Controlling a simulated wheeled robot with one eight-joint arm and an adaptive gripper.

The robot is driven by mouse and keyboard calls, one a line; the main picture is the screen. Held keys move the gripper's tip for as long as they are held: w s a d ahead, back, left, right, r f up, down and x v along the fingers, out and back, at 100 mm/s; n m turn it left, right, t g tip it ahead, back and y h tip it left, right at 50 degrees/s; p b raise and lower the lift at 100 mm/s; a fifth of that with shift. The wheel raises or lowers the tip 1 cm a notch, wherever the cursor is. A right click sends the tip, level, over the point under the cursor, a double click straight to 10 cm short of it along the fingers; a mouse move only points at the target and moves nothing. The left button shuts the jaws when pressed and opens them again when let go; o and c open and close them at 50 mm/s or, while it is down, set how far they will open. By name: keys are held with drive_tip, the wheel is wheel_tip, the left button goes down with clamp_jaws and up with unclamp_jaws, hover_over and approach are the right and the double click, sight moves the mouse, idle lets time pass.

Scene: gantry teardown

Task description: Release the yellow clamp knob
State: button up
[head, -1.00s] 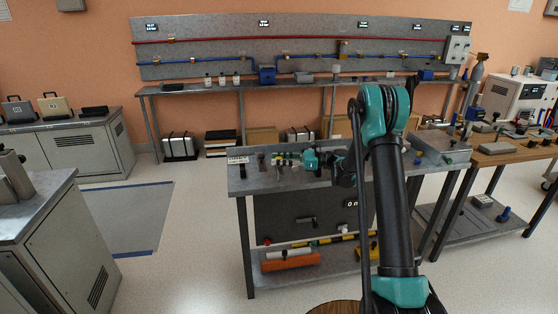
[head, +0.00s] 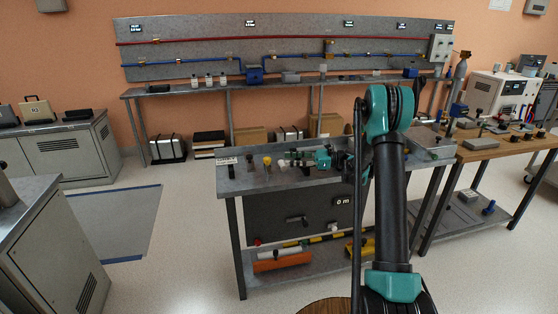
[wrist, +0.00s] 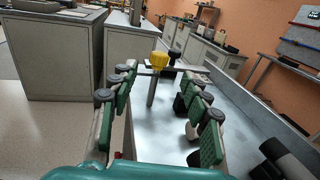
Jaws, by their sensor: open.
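How deep the knob lies from the fingers is hard to tell.
A black knob (wrist: 175,54) stands just behind the yellow one. Dark and white fittings (wrist: 192,128) lie on the bench beside my right finger. The bench top (head: 240,183) is bare along its front left. Grey cabinets stand farther off, across open floor.

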drive_tip(key=shift+d, duration=1.15)
drive_tip(key=s+d+f+n+t+h, duration=0.1)
drive_tip(key=s+d+n+t+h, duration=0.15)
drive_tip(key=s+n+h, duration=1)
drive_tip(key=s+d+f+n+h, duration=0.1)
drive_tip(key=s+d, duration=0.3)
drive_tip(key=s, duration=0.4)
drive_tip(key=s+d+f+n+t+h, duration=0.1)
drive_tip(key=s+d+f+n+h, duration=0.1)
drive_tip(key=s+d, duration=0.3)
drive_tip(key=s+d+f+n+t+h, duration=0.1)
drive_tip(key=s+d+f, duration=0.3)
drive_tip(key=s, duration=0.8)
drive_tip(key=shift+d+n+h, duration=0.3)
drive_tip(key=shift+n+h, duration=0.25)
drive_tip(key=shift+h, duration=0.2)
drive_tip(key=shift+c, duration=0.5)
